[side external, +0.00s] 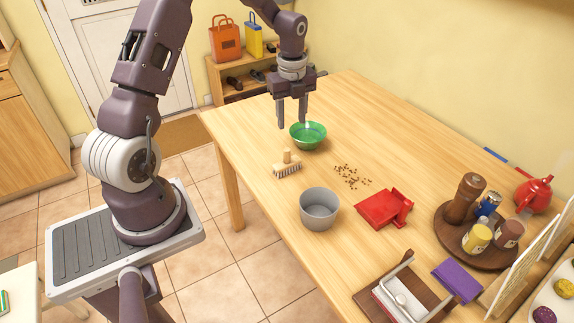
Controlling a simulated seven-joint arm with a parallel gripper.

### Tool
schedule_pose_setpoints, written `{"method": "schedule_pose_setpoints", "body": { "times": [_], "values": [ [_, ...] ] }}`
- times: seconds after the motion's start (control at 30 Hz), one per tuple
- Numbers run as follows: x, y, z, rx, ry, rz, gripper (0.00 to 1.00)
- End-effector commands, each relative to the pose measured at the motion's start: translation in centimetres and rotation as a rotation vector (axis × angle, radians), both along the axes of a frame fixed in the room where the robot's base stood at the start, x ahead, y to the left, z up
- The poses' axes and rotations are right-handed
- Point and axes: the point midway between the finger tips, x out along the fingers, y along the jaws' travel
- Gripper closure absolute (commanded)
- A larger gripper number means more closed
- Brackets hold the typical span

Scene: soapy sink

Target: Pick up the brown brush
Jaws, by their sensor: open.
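The brown brush (287,168) lies on the wooden table near its left edge, with a light brown block, a short upright knob and dark bristles. My gripper (292,125) is open and empty, with its fingers pointing down. In the picture its fingertips are above the brush and at the left side of the green bowl (309,138). The exact height of the fingertips over the table cannot be told from this view.
A grey pot (319,210) stands in front of the brush. Scattered brown crumbs (352,176) and a red dustpan (384,208) lie to the right. A round tray (449,220) holds several jars.

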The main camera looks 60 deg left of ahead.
Motion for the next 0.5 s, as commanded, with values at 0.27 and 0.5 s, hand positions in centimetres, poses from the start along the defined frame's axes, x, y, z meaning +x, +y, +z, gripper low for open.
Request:
{"method": "schedule_pose_setpoints", "body": {
  "times": [0.27,0.5],
  "values": [
    [0.2,2.5,-6.7,-0.046,0.040,-0.205,0.56],
    [-0.2,2.0,-10.8,-0.046,0.044,-0.205,0.56]
  ]
}}
